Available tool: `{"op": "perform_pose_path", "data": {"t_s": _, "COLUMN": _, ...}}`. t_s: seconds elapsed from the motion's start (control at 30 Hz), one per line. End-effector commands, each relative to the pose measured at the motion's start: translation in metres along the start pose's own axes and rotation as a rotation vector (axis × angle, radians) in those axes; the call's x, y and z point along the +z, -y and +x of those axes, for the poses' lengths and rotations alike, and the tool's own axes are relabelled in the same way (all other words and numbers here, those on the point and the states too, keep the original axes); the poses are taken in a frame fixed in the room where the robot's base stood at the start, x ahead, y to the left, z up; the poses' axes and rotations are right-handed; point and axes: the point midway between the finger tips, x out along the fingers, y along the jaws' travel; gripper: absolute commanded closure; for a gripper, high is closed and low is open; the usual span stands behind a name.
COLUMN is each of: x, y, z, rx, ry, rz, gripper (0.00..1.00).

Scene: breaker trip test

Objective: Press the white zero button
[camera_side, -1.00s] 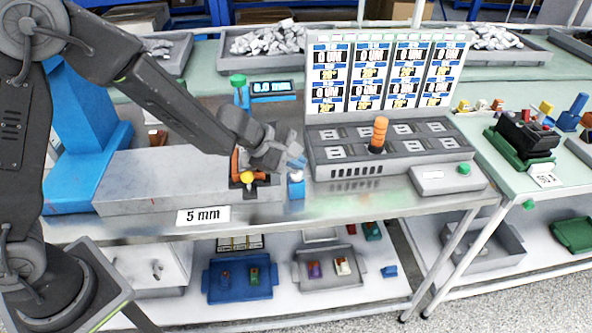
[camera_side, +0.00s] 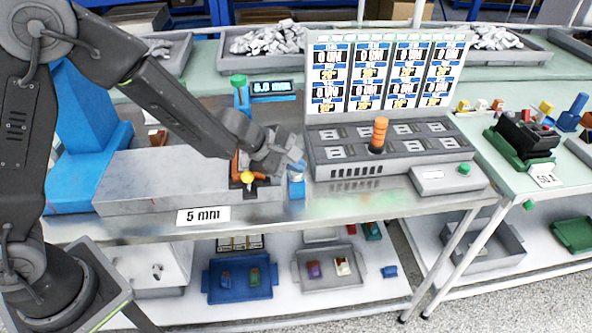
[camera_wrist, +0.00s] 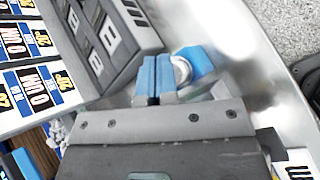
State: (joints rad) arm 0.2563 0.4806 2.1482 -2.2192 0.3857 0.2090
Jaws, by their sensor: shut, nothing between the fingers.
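The white zero button (camera_wrist: 182,70) is a round white cap on a small blue block (camera_wrist: 200,60). In the wrist view it sits just right of my gripper's blue fingertips (camera_wrist: 156,64), which are closed together with nothing between them. In the side view the blue block (camera_side: 296,190) stands near the table's front edge, and my gripper (camera_side: 296,170) points down over it, largely hiding the cap. The fingertips look very close to the button; I cannot tell whether they touch it.
A grey tester panel (camera_side: 390,150) with an orange knob (camera_side: 379,134) stands just right. An orange and black fixture with a yellow ball (camera_side: 248,177) is close on the left. A small display (camera_side: 272,88) stands behind. The table edge is just in front.

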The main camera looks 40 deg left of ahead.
Motion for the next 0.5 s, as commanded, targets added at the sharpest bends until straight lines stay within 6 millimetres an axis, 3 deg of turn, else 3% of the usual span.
{"op": "perform_pose_path", "data": {"t_s": 0.5, "x": 0.003, "y": -0.0032, "z": -0.005, "rx": -0.001, "ry": -0.001, "rz": 0.0, "gripper": 1.0}}
